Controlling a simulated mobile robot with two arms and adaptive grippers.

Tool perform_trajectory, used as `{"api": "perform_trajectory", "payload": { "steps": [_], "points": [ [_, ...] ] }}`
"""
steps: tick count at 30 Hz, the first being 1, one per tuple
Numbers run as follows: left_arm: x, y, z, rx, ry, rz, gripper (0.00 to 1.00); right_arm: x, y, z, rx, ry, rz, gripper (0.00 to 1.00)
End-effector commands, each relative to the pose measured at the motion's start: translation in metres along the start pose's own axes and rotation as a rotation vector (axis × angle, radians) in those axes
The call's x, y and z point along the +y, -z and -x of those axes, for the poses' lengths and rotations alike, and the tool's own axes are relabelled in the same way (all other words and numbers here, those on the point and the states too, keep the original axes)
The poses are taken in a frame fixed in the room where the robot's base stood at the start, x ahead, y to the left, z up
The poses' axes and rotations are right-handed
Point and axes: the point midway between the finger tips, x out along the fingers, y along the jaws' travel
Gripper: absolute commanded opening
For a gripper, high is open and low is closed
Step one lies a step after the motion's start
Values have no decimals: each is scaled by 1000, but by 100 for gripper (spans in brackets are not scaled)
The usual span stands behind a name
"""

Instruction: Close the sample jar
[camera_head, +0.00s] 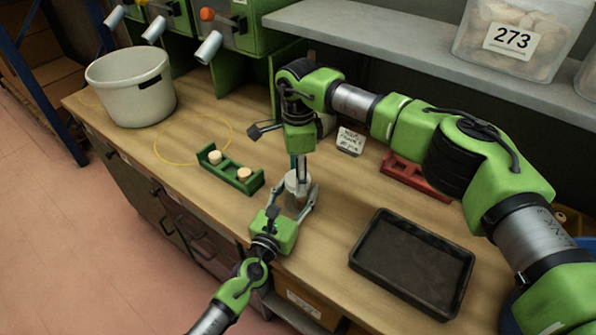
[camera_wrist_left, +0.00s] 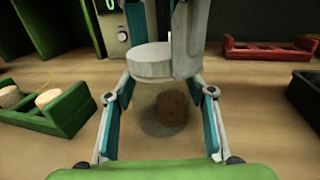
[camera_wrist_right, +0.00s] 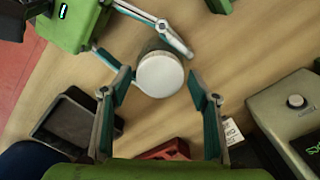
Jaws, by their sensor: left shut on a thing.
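A green rack (camera_head: 241,184) with two pale stoppers stands left of the jar. A black tray (camera_head: 440,297) lies to the right, and a red rack (camera_head: 412,179) behind it. A white bucket (camera_head: 130,95) stands at the far left. A small label card (camera_head: 350,141) stands behind.

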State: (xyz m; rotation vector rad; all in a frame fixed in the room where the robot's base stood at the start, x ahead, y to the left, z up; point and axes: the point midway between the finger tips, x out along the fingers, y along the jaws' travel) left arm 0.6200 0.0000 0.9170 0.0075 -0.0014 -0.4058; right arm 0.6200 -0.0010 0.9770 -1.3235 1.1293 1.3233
Motion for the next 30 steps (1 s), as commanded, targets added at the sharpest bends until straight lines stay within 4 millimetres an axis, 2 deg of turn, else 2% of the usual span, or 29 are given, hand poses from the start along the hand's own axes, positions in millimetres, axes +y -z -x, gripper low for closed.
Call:
{"api": "perform_trajectory", "payload": {
  "steps": [1, 3, 4, 10, 13, 27, 30],
  "points": [
    [0, 0, 0, 1, 0, -1, 0, 0, 0, 0, 0, 0, 0, 39],
    [0, 0, 0, 1, 0, -1, 0, 0, 0, 0, 0, 0, 0, 21],
    [0, 0, 0, 1, 0, -1, 0, 0, 0, 0, 0, 0, 0, 18],
    [0, 0, 0, 1, 0, -1, 0, 0, 0, 0, 0, 0, -11, 17],
    [0, 0, 0, 1, 0, -1, 0, 0, 0, 0, 0, 0, -84, 17],
    [0, 0, 0, 1, 0, -1, 0, 0, 0, 0, 1, 0, -916, 17],
    [0, 0, 0, 1, 0, -1, 0, 0, 0, 0, 1, -1, -999, 17]
  ]
}}
